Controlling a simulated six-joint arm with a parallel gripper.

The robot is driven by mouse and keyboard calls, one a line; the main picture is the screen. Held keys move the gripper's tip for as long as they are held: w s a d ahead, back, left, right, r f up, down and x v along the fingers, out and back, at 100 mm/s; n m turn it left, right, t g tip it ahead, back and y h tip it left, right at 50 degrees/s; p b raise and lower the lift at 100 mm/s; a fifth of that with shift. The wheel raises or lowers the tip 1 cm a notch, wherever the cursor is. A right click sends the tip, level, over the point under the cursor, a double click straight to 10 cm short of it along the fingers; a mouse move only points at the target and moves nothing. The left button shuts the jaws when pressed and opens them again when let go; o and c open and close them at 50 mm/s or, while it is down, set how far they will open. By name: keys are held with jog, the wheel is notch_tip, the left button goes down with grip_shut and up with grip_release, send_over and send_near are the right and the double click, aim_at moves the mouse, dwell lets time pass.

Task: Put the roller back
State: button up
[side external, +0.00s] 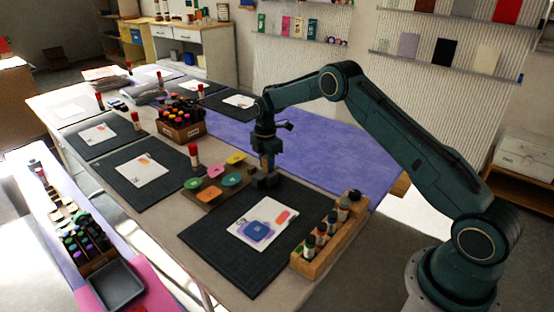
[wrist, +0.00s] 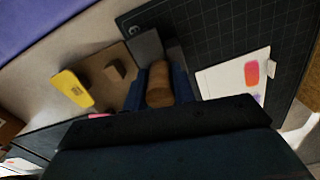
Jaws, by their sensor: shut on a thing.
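My gripper (wrist: 160,92) is shut on the wooden handle (wrist: 161,82) of the roller, a brown cylinder between the blue fingers. In the side view my gripper (side external: 267,163) points down at the right end of the brown ink-pad board. The roller's head is hidden. A dark grey piece with two blocks (wrist: 148,46) lies just beyond the handle; it also shows as a dark block (side external: 265,182) below the gripper in the side view. I cannot tell whether the roller touches it.
The brown board (side external: 208,196) carries several coloured pads, including a yellow one (wrist: 72,88). A wooden rack (side external: 311,264) of bottles edges the mat. A glue stick (side external: 194,156) stands behind the board.

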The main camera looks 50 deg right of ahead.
jog(key=shift+f, duration=0.2)
jog(key=shift+s+f, duration=0.15)
jog(key=shift+f, duration=0.35)
grip_shut()
jog(key=o, duration=1)
grip_release()
jog(key=r, duration=1.2)
jog(key=shift+w+r, duration=0.2)
jog(key=shift+r, duration=0.6)
jog(key=shift+a, duration=0.1)
